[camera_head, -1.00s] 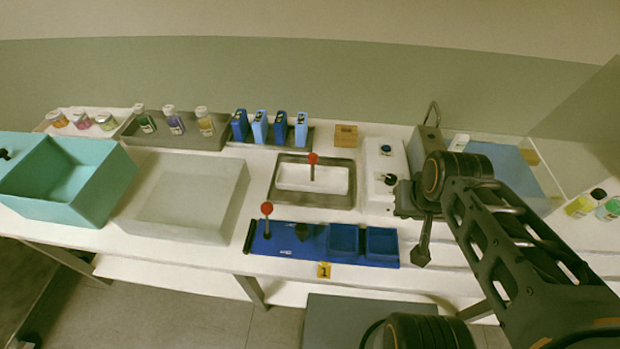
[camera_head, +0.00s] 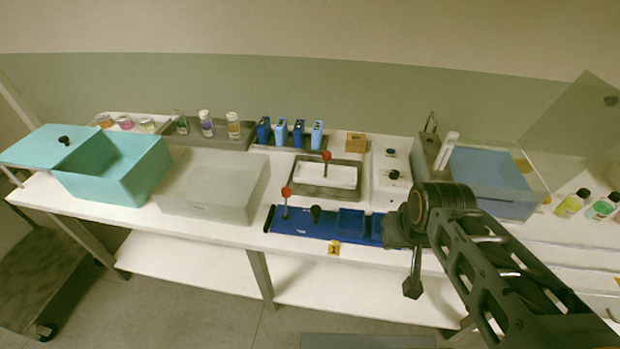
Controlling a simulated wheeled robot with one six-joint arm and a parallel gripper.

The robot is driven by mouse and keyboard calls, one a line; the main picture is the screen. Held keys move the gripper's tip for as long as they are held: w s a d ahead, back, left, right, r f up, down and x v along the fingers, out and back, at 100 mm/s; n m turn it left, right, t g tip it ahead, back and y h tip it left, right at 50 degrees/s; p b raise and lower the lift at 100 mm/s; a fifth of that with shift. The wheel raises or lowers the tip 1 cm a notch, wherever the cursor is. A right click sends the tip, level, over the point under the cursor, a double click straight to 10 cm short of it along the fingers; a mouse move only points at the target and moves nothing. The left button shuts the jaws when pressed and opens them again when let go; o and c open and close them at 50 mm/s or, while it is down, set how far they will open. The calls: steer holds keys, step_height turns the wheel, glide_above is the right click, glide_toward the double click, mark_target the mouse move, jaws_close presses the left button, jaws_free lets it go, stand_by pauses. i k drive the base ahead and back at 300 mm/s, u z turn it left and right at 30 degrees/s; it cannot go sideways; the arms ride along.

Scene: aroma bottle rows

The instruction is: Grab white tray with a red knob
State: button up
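The white tray (camera_head: 318,176) lies in a dark grey frame (camera_head: 328,192) at the middle of the table. A red knob (camera_head: 327,155) on a thin dark stem rises from it. Another red knob (camera_head: 286,192) stands on the blue panel (camera_head: 305,223) in front and to the left. My gripper (camera_head: 411,289) hangs at the front of the table, right of the blue panel and apart from the white tray. It is seen edge-on and small, so its opening does not show. My arm covers the right end of the blue panel.
A teal box (camera_head: 110,175) and a pale translucent bin (camera_head: 210,205) stand to the left. Blue bottles (camera_head: 281,131) stand in a row behind the tray. A white device (camera_head: 390,175) is right of the tray. A clear box (camera_head: 490,205) with blue inside stands further right.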

mark_target(326, 174)
steer(key=u, duration=3.05)
steer(key=k, duration=0.65)
steer(key=z, duration=0.85)
steer(key=i, duration=0.8)
